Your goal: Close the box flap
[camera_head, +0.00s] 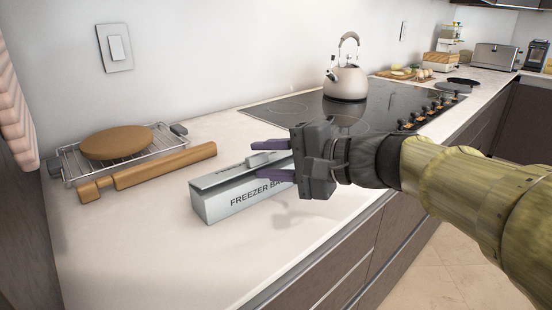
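The box (231,203) is a long pale grey carton marked FREEZER BAGS, lying on the counter in the middle of the head view. Its flap (225,174) runs along the top and appears raised, with a dark gap between it and the front panel. My gripper (262,159) is over the right part of the box, coming from the right. Its two purple fingers point left and are spread apart, with a small grey piece visible between them. The gripper hides the right end of the box. I cannot tell whether a finger touches the flap.
A wooden rolling pin (152,172) and a wire rack (75,166) with a round brown board (117,142) lie to the left. A black cooktop (290,108) with a kettle (346,82) is behind. The counter (140,250) in front of the box is clear.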

